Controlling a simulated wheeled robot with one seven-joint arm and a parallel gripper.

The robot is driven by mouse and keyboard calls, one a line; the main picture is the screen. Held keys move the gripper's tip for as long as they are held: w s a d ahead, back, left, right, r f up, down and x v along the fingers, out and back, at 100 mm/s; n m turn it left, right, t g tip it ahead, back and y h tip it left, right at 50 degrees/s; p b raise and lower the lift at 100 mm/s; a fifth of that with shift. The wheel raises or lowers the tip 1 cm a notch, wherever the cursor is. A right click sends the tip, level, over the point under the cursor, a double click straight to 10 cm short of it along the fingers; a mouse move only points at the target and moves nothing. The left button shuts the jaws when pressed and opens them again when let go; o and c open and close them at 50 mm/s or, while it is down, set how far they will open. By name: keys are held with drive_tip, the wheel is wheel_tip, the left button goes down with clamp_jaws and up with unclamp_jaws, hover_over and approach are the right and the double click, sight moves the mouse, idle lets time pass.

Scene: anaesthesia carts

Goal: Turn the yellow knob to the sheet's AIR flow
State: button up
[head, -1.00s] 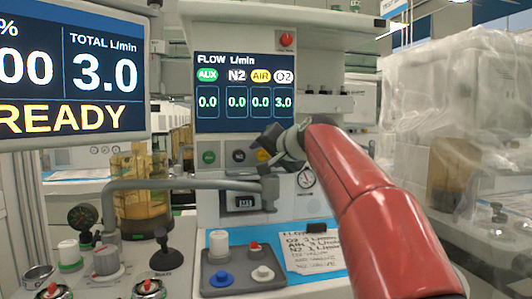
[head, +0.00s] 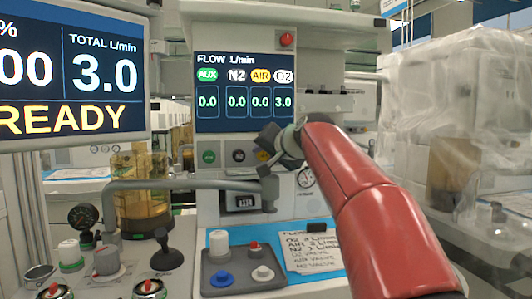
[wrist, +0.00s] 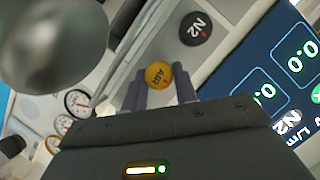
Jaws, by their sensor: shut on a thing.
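The yellow AIR knob (wrist: 158,75) sits between my gripper's fingertips (wrist: 159,92) in the wrist view, and the jaws are shut on it. In the head view only a sliver of the yellow knob (head: 262,156) shows beside my gripper (head: 283,146). The flow display (head: 244,92) reads AUX 0.0, N2 0.0, AIR 0.0 and O2 3.0. The handwritten sheet (head: 311,252) lies on the blue surface below; its lines appear to read O2 3, AIR 3 and N2 1 L/min, with the lower lines too small to read.
The black N2 knob (wrist: 195,29) is close beside the yellow one. A grey pipe arm (head: 180,185) crosses below the knobs. Round gauges (wrist: 76,103) are on the panel. A grey tray with buttons (head: 243,270) lies below. A large monitor (head: 72,75) stands at left.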

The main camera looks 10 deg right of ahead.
drive_tip(key=n+h+p, duration=0.1)
drive_tip(key=n, duration=0.1)
drive_tip(key=shift+a+r+n+g+h+p, duration=0.2)
drive_tip(key=shift+n+g+h+p, duration=0.1)
drive_tip(key=shift+n+h+p, duration=0.1)
drive_tip(key=n+h, duration=0.2)
drive_tip(key=n, duration=0.1)
drive_tip(key=shift+a+f+n+h, duration=0.1)
drive_tip(key=shift+a+n+h, duration=0.1)
drive_tip(key=shift+n+h, duration=0.15)
drive_tip(key=n+h+b, duration=0.1)
drive_tip(key=n+h, duration=0.1)
drive_tip(key=n, duration=0.1)
drive_tip(key=shift+a+f, duration=0.15)
drive_tip(key=n+t+h+b, duration=0.1)
drive_tip(key=n+h+b, duration=0.1)
drive_tip(key=n+b, duration=0.1)
drive_tip(key=shift+a+f+n, duration=0.1)
drive_tip(key=shift+n, duration=0.35)
drive_tip(key=o, duration=1)
